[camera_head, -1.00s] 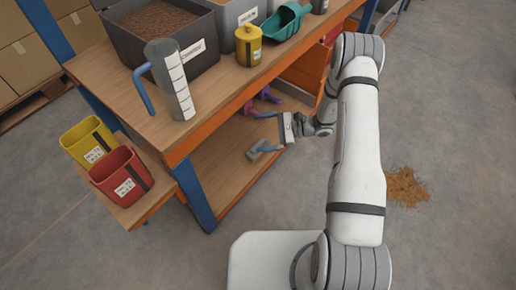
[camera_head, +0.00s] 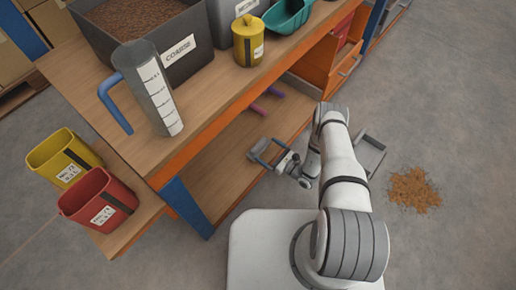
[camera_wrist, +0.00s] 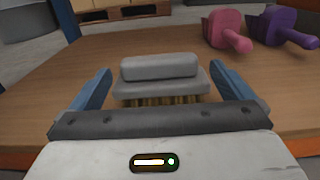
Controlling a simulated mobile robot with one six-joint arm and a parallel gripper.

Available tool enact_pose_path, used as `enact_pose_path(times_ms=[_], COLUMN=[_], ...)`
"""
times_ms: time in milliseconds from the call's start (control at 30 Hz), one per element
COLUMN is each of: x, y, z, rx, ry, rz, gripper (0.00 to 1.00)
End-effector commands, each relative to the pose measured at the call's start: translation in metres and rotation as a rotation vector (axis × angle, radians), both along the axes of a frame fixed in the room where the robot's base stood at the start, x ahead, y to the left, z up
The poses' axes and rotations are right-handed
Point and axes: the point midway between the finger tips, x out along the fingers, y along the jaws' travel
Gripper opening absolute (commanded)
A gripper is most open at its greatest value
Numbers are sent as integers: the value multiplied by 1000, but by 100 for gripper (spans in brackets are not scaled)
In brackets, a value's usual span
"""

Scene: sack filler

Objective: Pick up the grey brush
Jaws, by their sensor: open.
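The grey brush (camera_wrist: 160,88) lies on the wooden lower shelf, bristles down, with a rounded grey top and tan bristles. In the wrist view it sits centred between the two blue fingers, with a gap on each side. My gripper (camera_wrist: 160,82) is open and empty, its fingers either side of the brush. In the head view my gripper (camera_head: 264,154) is low at the lower shelf, and the brush is largely hidden among the fingers there.
A pink scoop (camera_wrist: 224,30) and a purple scoop (camera_wrist: 283,27) lie behind the brush to the right. The upper bench (camera_head: 205,120) overhangs the shelf. Red (camera_head: 98,203) and yellow (camera_head: 62,160) bins stand left. Spilled brown material (camera_head: 413,190) lies on the floor.

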Motion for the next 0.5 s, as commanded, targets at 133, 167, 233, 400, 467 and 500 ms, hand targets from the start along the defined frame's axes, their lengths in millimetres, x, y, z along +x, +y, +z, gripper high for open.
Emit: enact_pose_path(times_ms=[133,167,233,400,467,500], x=[11,14,21,31,33,33], y=[17,22,31,45,46,46], z=[-2,-2,-2,0,1,1], rx=[0,0,0,0,1,0], ry=[-2,-2,-1,-1,-1,0], rz=[8,9,10,10,9,9], gripper=[100,100,100,100,100,100])
